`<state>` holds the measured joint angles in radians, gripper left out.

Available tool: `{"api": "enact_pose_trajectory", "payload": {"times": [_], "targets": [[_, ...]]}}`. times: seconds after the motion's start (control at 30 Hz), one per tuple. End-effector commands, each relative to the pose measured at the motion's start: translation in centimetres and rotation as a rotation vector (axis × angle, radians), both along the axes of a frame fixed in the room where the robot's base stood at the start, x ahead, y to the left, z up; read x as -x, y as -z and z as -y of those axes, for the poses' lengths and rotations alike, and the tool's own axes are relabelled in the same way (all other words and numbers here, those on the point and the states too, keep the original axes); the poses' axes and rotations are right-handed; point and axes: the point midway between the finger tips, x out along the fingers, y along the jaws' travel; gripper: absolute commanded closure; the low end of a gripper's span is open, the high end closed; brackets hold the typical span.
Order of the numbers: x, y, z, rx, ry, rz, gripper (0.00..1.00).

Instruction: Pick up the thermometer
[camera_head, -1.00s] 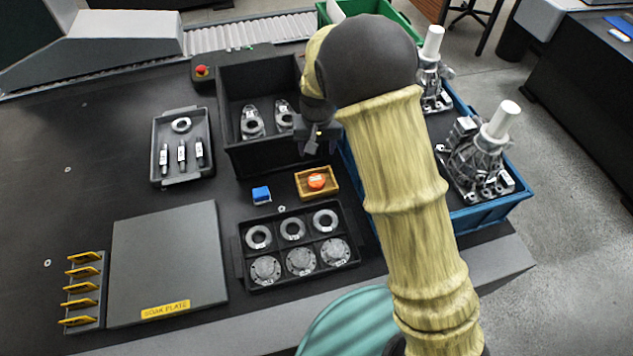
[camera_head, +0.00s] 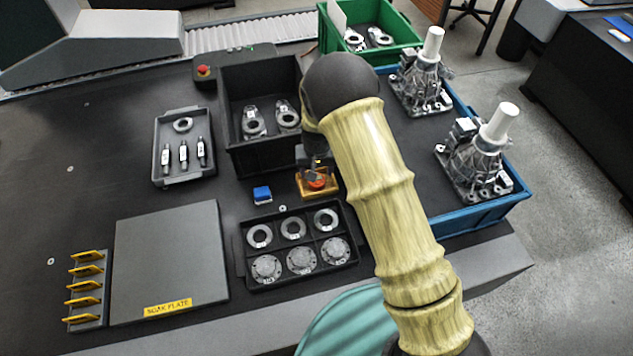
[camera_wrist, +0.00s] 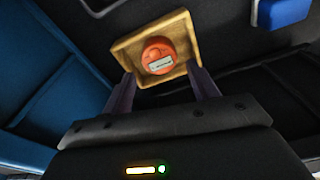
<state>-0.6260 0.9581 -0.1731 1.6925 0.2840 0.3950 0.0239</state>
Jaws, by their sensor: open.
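The thermometer appears to be the round orange device (camera_wrist: 158,57) with a small pale display, lying in a shallow yellow-brown tray (camera_wrist: 181,25). In the head view the orange device (camera_head: 316,181) shows partly behind my gripper, in the same small tray (camera_head: 331,191). My gripper (camera_wrist: 162,85) is open and empty. In the wrist view its two fingers stand on either side below the device, with their tips near the tray's near edge. In the head view my gripper (camera_head: 313,167) is just above and behind the tray; its fingertips are hard to make out there.
A blue block (camera_head: 262,194) lies left of the small tray. A black compartment tray (camera_head: 292,281) with rings and discs is in front. A black bin (camera_head: 243,83) stands behind, and a blue crate (camera_head: 478,226) with castings stands to the right. The soak plate (camera_head: 168,262) lies at left.

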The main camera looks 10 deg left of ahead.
Motion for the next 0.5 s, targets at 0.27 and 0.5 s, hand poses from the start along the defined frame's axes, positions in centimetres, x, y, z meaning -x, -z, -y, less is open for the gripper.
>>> {"api": "enact_pose_trajectory", "payload": {"times": [0.27, 0.5], "targets": [[0.0, 1.4, 0.1, 0.001, 0.002, -0.003, 0.41], [-0.3, 4.6, -0.1, 0.001, 0.000, -0.002, 0.41]]}}
